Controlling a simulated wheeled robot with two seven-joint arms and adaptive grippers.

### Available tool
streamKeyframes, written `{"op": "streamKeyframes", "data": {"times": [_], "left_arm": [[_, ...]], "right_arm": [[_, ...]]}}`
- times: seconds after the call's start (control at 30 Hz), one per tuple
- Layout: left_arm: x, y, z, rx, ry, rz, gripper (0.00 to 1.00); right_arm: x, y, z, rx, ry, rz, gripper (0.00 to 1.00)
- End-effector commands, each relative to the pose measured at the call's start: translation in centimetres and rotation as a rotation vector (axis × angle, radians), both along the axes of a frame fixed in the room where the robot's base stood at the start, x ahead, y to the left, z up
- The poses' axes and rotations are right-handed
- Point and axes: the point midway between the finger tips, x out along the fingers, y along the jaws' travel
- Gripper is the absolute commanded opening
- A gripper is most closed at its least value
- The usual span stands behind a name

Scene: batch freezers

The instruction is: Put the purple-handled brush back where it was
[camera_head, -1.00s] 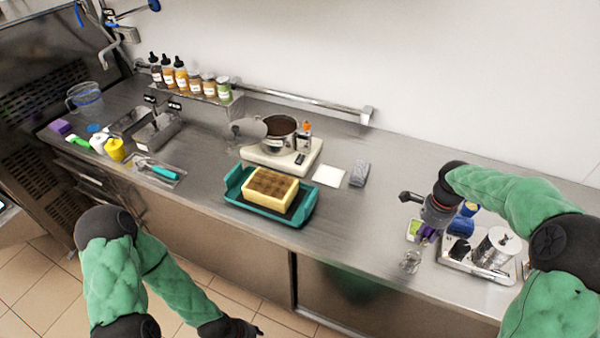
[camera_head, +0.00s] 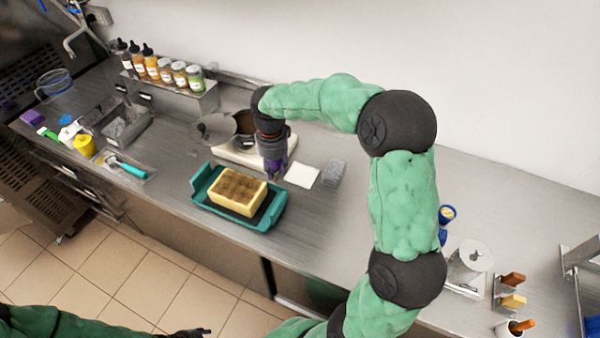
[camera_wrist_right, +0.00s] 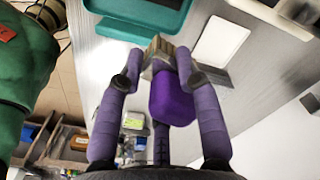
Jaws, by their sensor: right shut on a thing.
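My right gripper (camera_head: 274,168) is shut on the purple-handled brush, beside the teal tray over the middle of the counter. In the right wrist view the brush's purple handle (camera_wrist_right: 172,98) sits between the fingers, with its tan bristle end (camera_wrist_right: 158,50) pointing away toward the counter. In the head view the brush cannot be told apart from the purplish fingers. My left gripper (camera_head: 190,332) is a small dark shape at the bottom edge, far from the brush, and its fingers are too unclear to read.
A teal tray (camera_head: 207,182) holds a yellow block (camera_head: 238,190). A white card (camera_head: 302,175) and a grey block (camera_head: 334,172) lie to the right of the gripper. A pot on a white scale (camera_head: 222,150) stands behind. Bare counter lies in front of the card.

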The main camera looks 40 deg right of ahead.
Motion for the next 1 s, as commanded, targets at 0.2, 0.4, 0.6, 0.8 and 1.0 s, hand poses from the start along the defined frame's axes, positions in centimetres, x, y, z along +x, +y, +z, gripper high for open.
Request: {"op": "streamKeyframes", "data": {"times": [0.2,0.4,0.6,0.8,1.0], "left_arm": [[0.0,0.0,-0.1,0.000,0.001,0.000,0.41],[0.0,0.0,-0.1,0.000,0.000,0.000,0.41],[0.0,0.0,-0.4,0.000,0.000,0.000,0.41],[0.0,0.0,-0.7,0.000,0.000,0.000,0.41],[0.0,0.0,-1.1,0.000,0.000,0.000,0.41]], "right_arm": [[-4.5,-2.4,0.0,0.010,0.009,0.173,0.00],[-6.5,-3.4,-0.2,0.016,0.011,0.271,0.00],[-4.4,-5.4,-1.6,0.017,0.013,0.283,0.00],[-1.4,-7.9,-3.5,0.017,0.013,0.283,0.00],[1.2,-10.0,-6.1,0.018,0.014,0.284,0.00]]}}
